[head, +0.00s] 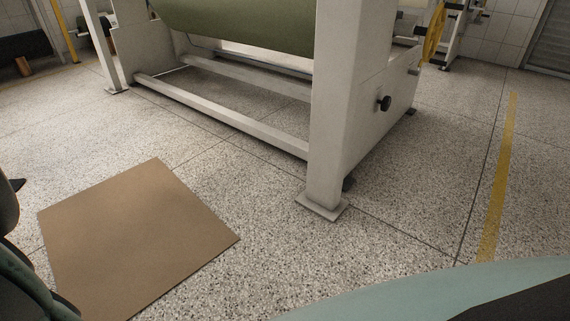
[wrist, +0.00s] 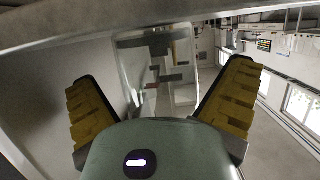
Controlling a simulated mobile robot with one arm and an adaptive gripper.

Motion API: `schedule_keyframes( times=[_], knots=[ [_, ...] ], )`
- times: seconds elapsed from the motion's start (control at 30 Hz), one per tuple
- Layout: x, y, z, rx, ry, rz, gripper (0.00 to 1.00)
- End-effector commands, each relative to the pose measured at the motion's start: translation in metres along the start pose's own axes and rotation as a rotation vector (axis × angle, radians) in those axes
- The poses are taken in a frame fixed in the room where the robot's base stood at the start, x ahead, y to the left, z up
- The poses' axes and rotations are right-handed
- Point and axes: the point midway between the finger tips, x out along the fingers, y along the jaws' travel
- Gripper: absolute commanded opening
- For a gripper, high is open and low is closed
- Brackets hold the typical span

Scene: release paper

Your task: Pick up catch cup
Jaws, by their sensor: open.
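My gripper (wrist: 162,72) is open in the wrist view, its two yellow ridged finger pads standing wide apart. A pale framed shape (wrist: 125,75) with a shiny, see-through look shows beyond and between the fingers. I cannot tell whether it is the catch cup or part of a machine. Nothing is seen held between the pads. No cup can be made out in the head view, and my gripper does not show clearly there.
A white machine frame (head: 340,100) with a green roll (head: 240,22) stands ahead on speckled floor. A brown flat sheet (head: 135,235) lies on the floor at left. A yellow floor line (head: 500,180) runs at right. A pale bar (wrist: 100,28) crosses the top of the wrist view.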

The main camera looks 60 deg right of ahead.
Motion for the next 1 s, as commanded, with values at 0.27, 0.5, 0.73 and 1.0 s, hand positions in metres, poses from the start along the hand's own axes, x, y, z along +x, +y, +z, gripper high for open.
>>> schedule_keyframes(
  times=[0.27, 0.5, 0.73, 1.0],
  knots=[
    [0.0002, -0.0006, -0.0005, 0.000, 0.000, -0.002, 0.92],
    [0.0001, -0.0004, -0.0007, 0.000, 0.001, -0.001, 0.67],
    [-0.0001, -0.0002, -0.0006, 0.000, 0.001, -0.001, 0.43],
    [-0.0002, 0.0000, -0.0006, 0.000, 0.001, -0.001, 0.31]
  ],
)
